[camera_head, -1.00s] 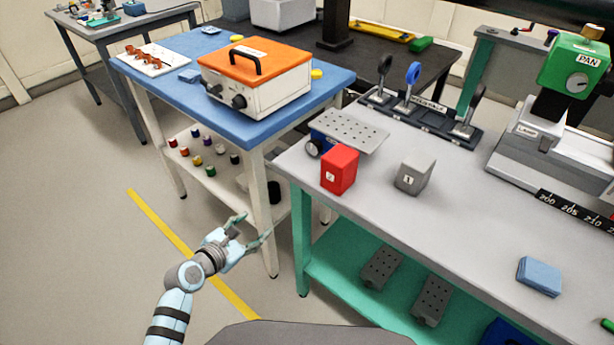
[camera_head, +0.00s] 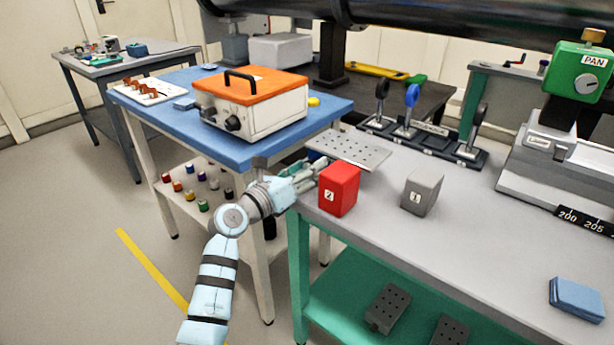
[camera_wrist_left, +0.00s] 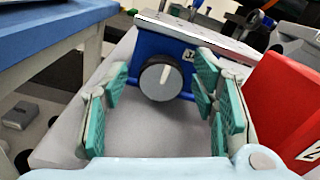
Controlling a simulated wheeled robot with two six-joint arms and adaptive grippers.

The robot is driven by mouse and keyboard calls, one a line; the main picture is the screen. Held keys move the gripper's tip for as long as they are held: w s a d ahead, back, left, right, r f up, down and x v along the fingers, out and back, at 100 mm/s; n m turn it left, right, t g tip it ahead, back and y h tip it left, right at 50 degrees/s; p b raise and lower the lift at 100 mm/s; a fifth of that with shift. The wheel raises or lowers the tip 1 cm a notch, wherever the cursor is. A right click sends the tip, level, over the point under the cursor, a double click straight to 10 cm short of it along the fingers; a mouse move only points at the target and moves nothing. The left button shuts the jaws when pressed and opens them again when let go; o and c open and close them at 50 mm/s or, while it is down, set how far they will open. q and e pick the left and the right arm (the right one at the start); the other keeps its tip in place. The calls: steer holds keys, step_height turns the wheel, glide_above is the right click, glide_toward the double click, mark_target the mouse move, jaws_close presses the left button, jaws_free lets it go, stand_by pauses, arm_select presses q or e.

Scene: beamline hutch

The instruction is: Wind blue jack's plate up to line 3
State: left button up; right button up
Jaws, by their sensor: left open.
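In the head view my left gripper hides most of the jack's body and the knob. My left gripper (camera_head: 312,172) is at the bench's left edge; in the left wrist view its open fingers (camera_wrist_left: 158,112) stand to either side of the knob, with nothing between them clearly gripped. No line scale is readable on the jack. My right gripper is not in view.
A red block marked 2 (camera_head: 340,189) stands close to the right of my left gripper. A grey block marked 1 (camera_head: 422,191) stands further right. A blue table (camera_head: 150,112) with an orange-topped box (camera_head: 250,103) is on the left.

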arm_select(q)
steer(key=shift+c, duration=0.2)
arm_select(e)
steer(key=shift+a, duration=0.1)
arm_select(q)
steer(key=c, duration=1.1)
steer(key=shift+r+m+p, duration=0.1)
steer(key=shift+m+p, duration=0.2)
steer(key=shift+p, duration=0.15)
steer(key=shift+d+m+p, duration=0.1)
steer(key=shift+m+p, duration=0.4)
steer(key=shift+m, duration=0.1)
steer(key=shift+m+p, duration=0.55)
steer(key=shift+m, duration=0.55)
steer(key=shift+s+m+p, duration=0.1)
steer(key=shift+m+p, duration=0.25)
steer(key=shift+m, duration=1.05)
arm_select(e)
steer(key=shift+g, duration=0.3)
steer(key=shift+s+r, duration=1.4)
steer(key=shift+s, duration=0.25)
arm_select(q)
steer(key=shift+d, duration=0.1)
